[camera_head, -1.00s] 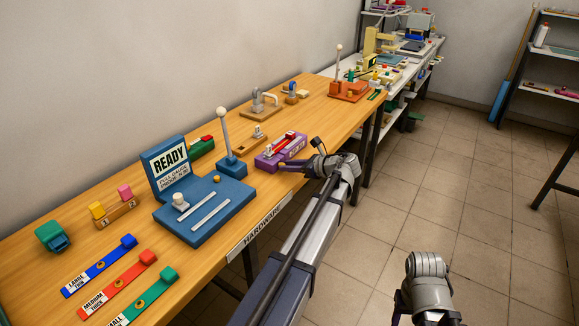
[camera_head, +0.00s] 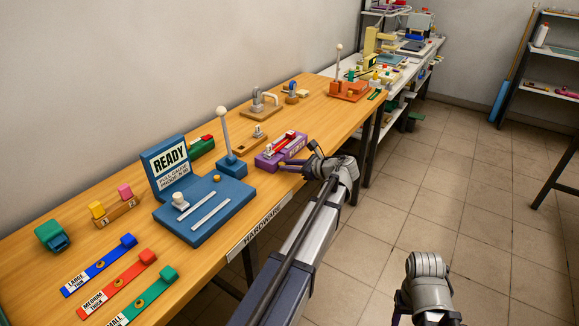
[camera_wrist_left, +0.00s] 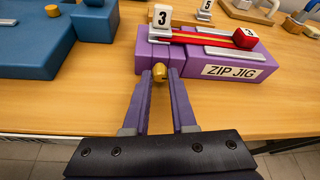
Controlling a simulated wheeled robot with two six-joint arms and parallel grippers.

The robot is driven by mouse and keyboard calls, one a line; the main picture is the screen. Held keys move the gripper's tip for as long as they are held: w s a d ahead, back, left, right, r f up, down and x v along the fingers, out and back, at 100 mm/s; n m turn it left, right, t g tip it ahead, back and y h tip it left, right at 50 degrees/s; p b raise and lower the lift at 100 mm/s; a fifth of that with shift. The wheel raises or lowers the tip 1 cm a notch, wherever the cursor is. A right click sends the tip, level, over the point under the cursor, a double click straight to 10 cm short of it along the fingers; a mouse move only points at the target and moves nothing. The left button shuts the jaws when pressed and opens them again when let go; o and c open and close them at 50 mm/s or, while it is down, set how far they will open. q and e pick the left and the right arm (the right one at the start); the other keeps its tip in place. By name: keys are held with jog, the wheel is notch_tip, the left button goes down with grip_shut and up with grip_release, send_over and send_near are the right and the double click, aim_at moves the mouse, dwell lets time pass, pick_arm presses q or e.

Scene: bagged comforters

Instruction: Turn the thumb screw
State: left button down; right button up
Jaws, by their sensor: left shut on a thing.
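The purple zip jig (camera_head: 268,162) stands at the front edge of the wooden bench, with a white "ZIP JIG" label (camera_wrist_left: 233,72). A small brass thumb screw (camera_wrist_left: 159,73) sits at its near side. My left gripper (camera_wrist_left: 159,80) has its two purple fingers shut on the thumb screw, one on each side. A red zip piece (camera_wrist_left: 200,39) lies on top of the jig beside a white "3" tag (camera_wrist_left: 162,17).
A blue fixture with a "READY" sign (camera_head: 170,158) stands left of the jig. A blue base with a white-knobbed lever (camera_head: 226,150) is close behind it. Blue, red and green strips lie at the near left. Open tiled floor (camera_head: 400,200) is to the right.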

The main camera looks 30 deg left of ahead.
pick_arm(q)
jog(key=n, duration=0.1)
jog(key=n+t+b, duration=0.1)
jog(key=n+t, duration=0.1)
jog(key=shift+s+f+b, duration=0.3)
jog(key=shift+s+b, duration=0.05)
jog(key=shift+s+f+n+t+y+b, duration=0.1)
jog(key=shift+n+t+y+b, duration=0.4)
jog(key=shift+n+t+b, duration=0.85)
jog(key=shift+n+g, duration=0.35)
jog(key=shift+n, duration=0.3)
jog(key=c, duration=0.7)
grip_release()
jog(key=shift+c, duration=0.2)
